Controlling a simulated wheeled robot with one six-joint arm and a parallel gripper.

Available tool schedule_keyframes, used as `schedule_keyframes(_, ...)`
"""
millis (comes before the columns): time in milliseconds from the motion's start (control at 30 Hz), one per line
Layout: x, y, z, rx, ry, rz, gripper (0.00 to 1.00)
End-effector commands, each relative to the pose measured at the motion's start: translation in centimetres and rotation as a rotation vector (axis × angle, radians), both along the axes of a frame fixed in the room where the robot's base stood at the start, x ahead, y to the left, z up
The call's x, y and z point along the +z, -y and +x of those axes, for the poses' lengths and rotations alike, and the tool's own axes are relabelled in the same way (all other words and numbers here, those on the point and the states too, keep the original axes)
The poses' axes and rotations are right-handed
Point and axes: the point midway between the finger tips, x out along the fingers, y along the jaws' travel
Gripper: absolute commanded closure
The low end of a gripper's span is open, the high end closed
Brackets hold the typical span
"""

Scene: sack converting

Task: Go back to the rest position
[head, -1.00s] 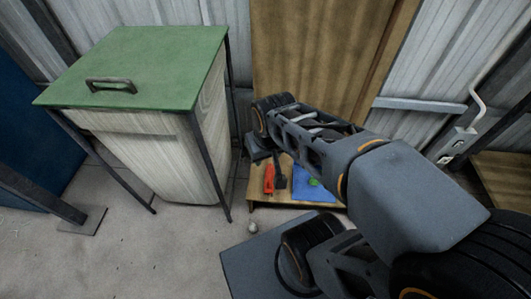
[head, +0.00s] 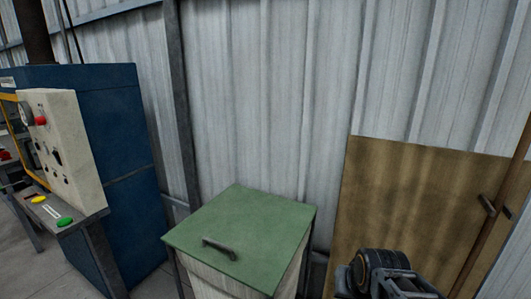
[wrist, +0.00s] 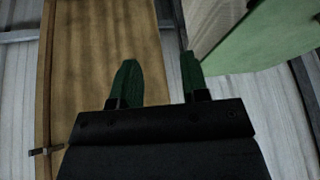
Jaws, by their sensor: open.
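My gripper (wrist: 158,82) shows in the wrist view with its two dark green fingers apart and nothing between them. Behind the fingers are a brown wooden panel and the corrugated wall. In the head view only a part of my arm shows at the bottom right, in front of the brown panel; the fingers are out of that view. The green-topped bin (head: 240,235) stands to the left of my arm, its lid shut and its dark handle on top. Its green lid also shows at the upper right of the wrist view (wrist: 262,40).
A blue machine (head: 125,170) with a pale control panel (head: 65,150) and coloured buttons stands at the left. The brown panel (head: 410,200) leans or is fixed against the grey corrugated wall (head: 270,90). A little grey floor shows at the lower left.

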Motion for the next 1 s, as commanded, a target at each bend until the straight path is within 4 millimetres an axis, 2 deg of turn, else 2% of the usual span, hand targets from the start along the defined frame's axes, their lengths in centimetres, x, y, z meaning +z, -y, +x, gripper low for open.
schedule_keyframes(33, 4.6, 0.0, 0.0, 0.0, 0.012, -0.002, 0.59)
schedule_keyframes(300, 16.7, -0.5, -0.9, 0.027, 0.051, -0.016, 0.59)
schedule_keyframes(500, 24.3, -1.5, -2.6, 0.093, 0.05, -0.039, 0.59)
schedule_keyframes(700, 29.2, -2.4, -4.3, 0.158, 0.037, -0.062, 0.59)
schedule_keyframes(800, 30.6, -2.6, -4.8, 0.18, 0.032, -0.07, 0.59)
schedule_keyframes(900, 31.2, -2.8, -5.2, 0.193, 0.025, -0.075, 0.59)
schedule_keyframes(1000, 30.7, -2.9, -5.4, 0.2, 0.018, -0.077, 0.59)
